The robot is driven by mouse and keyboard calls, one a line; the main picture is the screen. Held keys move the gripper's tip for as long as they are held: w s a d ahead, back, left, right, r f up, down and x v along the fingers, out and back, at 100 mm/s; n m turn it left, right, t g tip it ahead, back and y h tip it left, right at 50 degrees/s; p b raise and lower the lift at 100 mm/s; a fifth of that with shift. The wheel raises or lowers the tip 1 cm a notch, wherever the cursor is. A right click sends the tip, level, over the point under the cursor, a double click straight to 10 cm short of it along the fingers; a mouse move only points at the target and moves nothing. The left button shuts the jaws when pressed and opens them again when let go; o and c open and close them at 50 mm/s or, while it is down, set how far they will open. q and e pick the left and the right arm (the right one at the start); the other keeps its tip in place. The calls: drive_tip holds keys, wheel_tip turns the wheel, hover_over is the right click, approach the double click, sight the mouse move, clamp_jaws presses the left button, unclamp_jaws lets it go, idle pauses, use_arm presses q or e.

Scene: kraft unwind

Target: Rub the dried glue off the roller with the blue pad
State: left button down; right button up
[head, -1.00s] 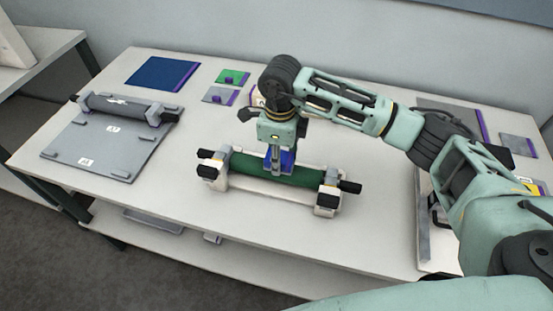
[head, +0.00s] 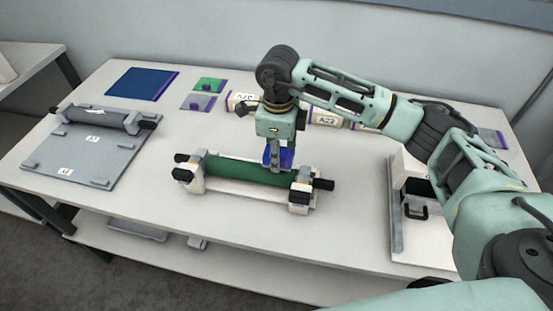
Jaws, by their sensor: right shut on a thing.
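A green roller (head: 237,167) lies across a white stand (head: 225,190) with grey end blocks in the middle of the table. My right gripper (head: 277,157) points down and is shut on a blue pad (head: 288,158). The pad is at the back of the roller's right part; whether it touches the roller I cannot tell. I see no clear glue on the green roller. My left gripper is not in view.
A dark blue mat (head: 140,84), a small green pad (head: 209,84) and a grey pad (head: 197,101) lie at the back left. Labelled pale rolls (head: 327,119) lie behind my right arm. A light box with a black handle (head: 414,211) stands at the right. The front table strip is clear.

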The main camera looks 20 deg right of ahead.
wheel_tip(320, 180, up, 2)
drive_tip(key=shift+w+a+r+p, duration=0.1)
drive_tip(key=shift+p, duration=0.25)
drive_tip(key=shift+r, duration=0.35)
drive_tip(key=shift+r+p, duration=0.5)
drive_tip(key=shift+r, duration=0.2)
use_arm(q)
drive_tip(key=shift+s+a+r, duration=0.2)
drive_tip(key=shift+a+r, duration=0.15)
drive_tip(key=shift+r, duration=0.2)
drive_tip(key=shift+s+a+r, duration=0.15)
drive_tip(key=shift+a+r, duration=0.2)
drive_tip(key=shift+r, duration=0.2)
use_arm(e)
drive_tip(key=shift+r, duration=0.35)
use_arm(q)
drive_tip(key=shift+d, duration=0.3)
